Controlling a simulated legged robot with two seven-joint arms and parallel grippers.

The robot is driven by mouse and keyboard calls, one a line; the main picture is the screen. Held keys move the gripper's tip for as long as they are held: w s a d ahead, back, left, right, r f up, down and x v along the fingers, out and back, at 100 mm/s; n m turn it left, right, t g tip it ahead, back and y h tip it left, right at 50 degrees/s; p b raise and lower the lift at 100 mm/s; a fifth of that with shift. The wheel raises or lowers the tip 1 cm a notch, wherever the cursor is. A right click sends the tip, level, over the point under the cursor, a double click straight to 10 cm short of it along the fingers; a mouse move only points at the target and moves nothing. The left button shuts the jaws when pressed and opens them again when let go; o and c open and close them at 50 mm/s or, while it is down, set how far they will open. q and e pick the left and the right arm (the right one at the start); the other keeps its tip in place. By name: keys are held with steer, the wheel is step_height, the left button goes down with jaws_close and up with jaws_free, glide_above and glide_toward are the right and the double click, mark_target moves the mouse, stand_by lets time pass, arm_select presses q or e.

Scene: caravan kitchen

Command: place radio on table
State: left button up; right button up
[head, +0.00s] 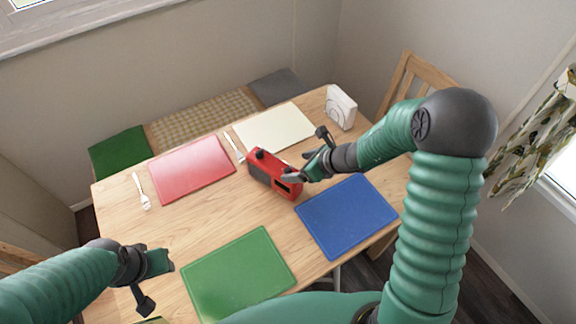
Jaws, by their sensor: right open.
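The red and black radio (272,175) is at the middle of the wooden table (205,223), between the red, cream and blue mats. It appears to rest on the tabletop. My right gripper (306,162) is open at the right end of the radio, with one dark finger close to or touching its front right corner. My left gripper (156,284) hangs over the table's front left part, away from the radio. Its two fingers look spread apart with nothing between them.
Mats lie on the table: red (192,169), cream (274,128), blue (346,215) and green (238,275). A white napkin holder (340,107) stands at the back right. A white fork (141,191) lies at left. Bare wood is free at the left centre.

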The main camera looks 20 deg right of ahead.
steer(key=s+a+r+n+g+h, duration=0.1)
steer(key=s+r+n+g+h, duration=0.1)
steer(key=s+n, duration=0.7)
steer(key=s+a+r+n+g+h, duration=0.1)
steer(key=s+n, duration=0.8)
steer(key=n, duration=1.1)
steer(key=shift+r+g+h, duration=0.6)
steer(key=shift+g+h, duration=0.1)
steer(key=shift+h, duration=0.1)
steer(key=shift+s+a, duration=0.1)
steer(key=shift+a, duration=0.1)
steer(key=shift+d, duration=0.1)
